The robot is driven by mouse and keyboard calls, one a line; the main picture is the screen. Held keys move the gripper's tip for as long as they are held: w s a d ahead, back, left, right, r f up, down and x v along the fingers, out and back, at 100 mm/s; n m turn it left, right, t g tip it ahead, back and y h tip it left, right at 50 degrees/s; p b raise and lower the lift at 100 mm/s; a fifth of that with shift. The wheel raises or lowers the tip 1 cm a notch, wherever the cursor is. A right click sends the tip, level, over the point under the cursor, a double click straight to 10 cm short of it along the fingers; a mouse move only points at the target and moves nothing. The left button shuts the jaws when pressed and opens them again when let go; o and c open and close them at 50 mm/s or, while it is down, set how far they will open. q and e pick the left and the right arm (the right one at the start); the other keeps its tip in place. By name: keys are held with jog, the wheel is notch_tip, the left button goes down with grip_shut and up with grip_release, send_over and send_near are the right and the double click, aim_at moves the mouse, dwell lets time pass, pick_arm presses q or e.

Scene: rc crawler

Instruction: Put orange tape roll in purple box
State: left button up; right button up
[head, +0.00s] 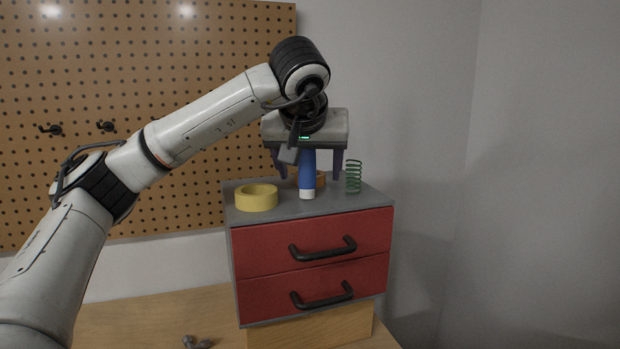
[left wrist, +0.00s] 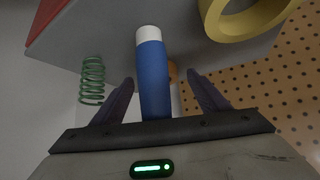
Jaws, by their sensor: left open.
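The orange tape roll (head: 321,179) is on the grey top of the red-drawer cabinet, mostly hidden behind a blue bottle with a white end (head: 306,175). In the left wrist view only a sliver of the orange roll (left wrist: 173,72) shows beside the blue bottle (left wrist: 152,75). My left gripper (head: 308,172) is open above the cabinet top, fingers pointing down. Its fingers (left wrist: 160,80) appear on either side of the bottle in the wrist view; I cannot tell any contact. The purple box is not visible in either view. My right gripper is not in view.
A yellow tape roll (head: 256,199) lies left on the cabinet top (head: 285,208). A green spring (head: 353,176) stands at the right. Two red drawers (head: 315,245) have black handles. A pegboard (head: 120,90) is behind. A small grey object (head: 197,342) lies on the wooden table (head: 150,315).

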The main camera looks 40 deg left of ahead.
pick_arm(q)
jog(key=c, duration=1.1)
jog(key=shift+r, duration=0.1)
notch_tip(320, 180, up, 10)
jog(key=shift+f+p, duration=0.2)
jog(key=shift+p, duration=0.3)
